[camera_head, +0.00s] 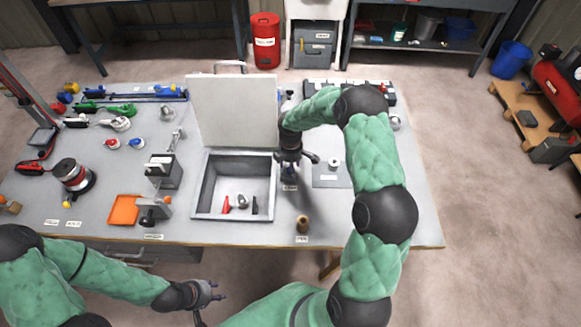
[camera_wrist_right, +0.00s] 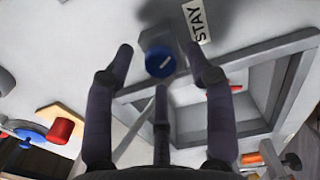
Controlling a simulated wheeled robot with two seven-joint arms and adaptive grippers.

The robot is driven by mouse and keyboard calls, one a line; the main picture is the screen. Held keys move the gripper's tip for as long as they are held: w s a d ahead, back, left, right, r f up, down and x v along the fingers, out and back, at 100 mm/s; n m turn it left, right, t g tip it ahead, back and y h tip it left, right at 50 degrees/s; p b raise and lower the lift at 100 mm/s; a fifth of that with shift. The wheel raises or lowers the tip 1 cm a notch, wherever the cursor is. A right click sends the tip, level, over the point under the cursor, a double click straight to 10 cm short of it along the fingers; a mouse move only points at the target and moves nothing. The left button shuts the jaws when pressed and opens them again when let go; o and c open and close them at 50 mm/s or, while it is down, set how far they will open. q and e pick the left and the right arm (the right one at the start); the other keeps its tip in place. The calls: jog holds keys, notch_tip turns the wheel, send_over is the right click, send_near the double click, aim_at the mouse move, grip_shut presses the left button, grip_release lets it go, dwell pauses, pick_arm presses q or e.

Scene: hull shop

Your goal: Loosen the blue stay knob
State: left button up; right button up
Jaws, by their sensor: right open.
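The blue stay knob (camera_wrist_right: 159,61) shows in the right wrist view, round with a pale bar mark on its face, beside a "STAY" label (camera_wrist_right: 197,20). I see no clear contact with the knob.
The recessed bin (camera_head: 200,190) has its grey lid (camera_head: 235,110) raised behind it and small red, silver and dark items inside. An orange tray (camera_head: 124,210), a clamp-like device (camera_head: 160,170) and several tools lie left. A brown peg (camera_head: 302,224) stands near the front edge.

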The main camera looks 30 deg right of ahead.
notch_tip(320, 180, up, 11)
jog(key=shift+r, duration=0.15)
dwell(0.7)
